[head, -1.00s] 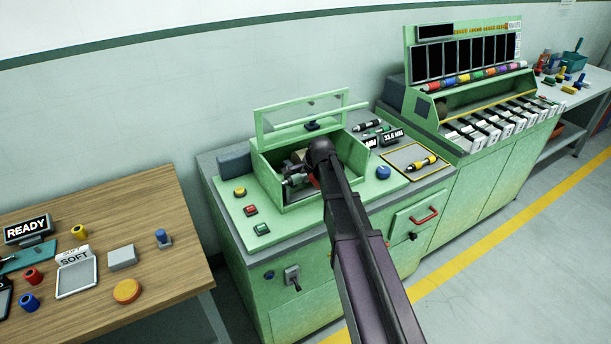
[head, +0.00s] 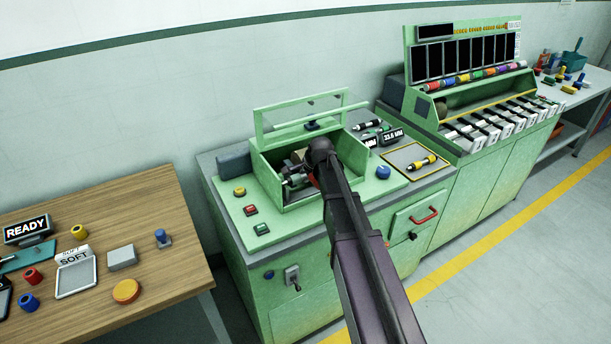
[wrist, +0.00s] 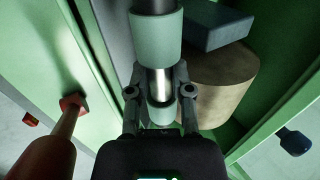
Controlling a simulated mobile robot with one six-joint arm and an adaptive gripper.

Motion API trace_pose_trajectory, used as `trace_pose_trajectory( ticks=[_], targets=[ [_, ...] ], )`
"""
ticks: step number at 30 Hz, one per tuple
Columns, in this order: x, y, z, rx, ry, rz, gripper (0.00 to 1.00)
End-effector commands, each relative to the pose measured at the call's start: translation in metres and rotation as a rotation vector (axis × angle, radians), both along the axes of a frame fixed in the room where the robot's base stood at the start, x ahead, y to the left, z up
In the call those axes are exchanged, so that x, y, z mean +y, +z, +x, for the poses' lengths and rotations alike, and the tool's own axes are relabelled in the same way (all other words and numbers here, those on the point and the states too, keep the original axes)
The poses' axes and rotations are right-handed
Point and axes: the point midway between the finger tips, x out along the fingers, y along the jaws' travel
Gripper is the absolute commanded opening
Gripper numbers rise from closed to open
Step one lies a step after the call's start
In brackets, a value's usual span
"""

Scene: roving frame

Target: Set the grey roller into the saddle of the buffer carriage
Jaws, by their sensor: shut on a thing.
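My gripper (wrist: 160,82) is shut on a roller (wrist: 155,38) with pale grey-green sleeves and a bare metal shaft between them. In the wrist view the fingers lie on either side of the shaft. In the head view the roller (head: 293,181) is inside the open green box of the machine, left of my arm's end, and partly hidden by it. A tan drum (wrist: 218,82) is close to its right in the wrist view, with a blue-grey block (wrist: 216,30) above. I cannot make out the carriage's saddle or whether the roller touches it.
The box's clear lid (head: 298,118) stands raised behind. Buttons and a blue knob (head: 383,172) surround the box. A wooden table (head: 130,205) stands left, and a green rack machine (head: 480,160) right.

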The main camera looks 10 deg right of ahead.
Motion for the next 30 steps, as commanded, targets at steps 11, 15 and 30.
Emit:
trace_pose_trajectory(
  ticks=[11,15,30],
  targets=[
    [0.000,-0.007,0.000,0.000,0.000,0.000,0.00],
    [0.000,-0.010,0.000,0.000,0.000,0.000,0.00],
    [-0.001,-0.011,0.000,0.000,-0.001,0.000,0.69]
  ],
)
